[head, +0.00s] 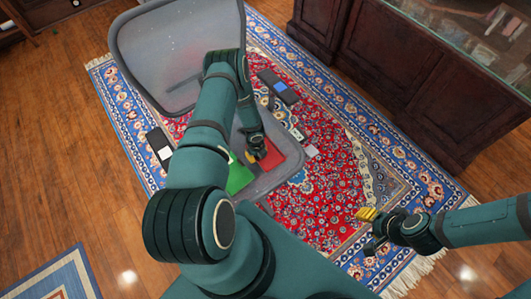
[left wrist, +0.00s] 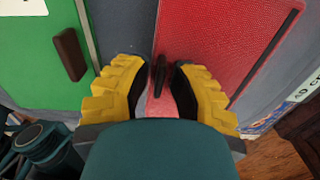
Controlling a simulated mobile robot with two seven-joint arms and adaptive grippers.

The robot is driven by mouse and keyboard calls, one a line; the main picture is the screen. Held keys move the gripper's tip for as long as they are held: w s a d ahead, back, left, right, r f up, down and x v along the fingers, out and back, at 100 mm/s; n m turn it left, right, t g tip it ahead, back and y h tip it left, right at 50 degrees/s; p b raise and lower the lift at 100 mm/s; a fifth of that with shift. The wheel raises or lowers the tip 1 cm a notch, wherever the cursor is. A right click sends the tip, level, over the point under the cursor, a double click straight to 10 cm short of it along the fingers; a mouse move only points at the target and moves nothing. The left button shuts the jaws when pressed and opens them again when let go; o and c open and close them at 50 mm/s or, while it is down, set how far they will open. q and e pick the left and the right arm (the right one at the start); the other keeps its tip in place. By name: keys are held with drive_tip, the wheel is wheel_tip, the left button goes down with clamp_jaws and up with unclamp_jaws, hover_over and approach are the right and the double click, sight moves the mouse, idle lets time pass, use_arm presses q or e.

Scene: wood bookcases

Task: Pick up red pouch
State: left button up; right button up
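The red pouch (head: 269,156) lies flat on the seat of a grey mesh chair (head: 292,178), beside a green pouch (head: 239,178). My left gripper (head: 254,157) is over the red pouch's left edge, pointing down. In the left wrist view, its yellow fingertips (left wrist: 160,84) are apart, one on each side of a dark tab on the edge of the red pouch (left wrist: 215,45). I see a gap beside the tab; contact cannot be told. My right gripper (head: 372,230) is open and empty above the rug, at lower right.
The chair's backrest (head: 178,55) rises behind my left arm. A dark cabinet (head: 420,85) with a glass top stands at right. A patterned rug (head: 335,185) covers the floor under the chair. The green pouch (left wrist: 40,60) is close to the left finger.

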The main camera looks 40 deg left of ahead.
use_arm(q)
clamp_jaws()
drive_tip(key=shift+r, duration=0.1)
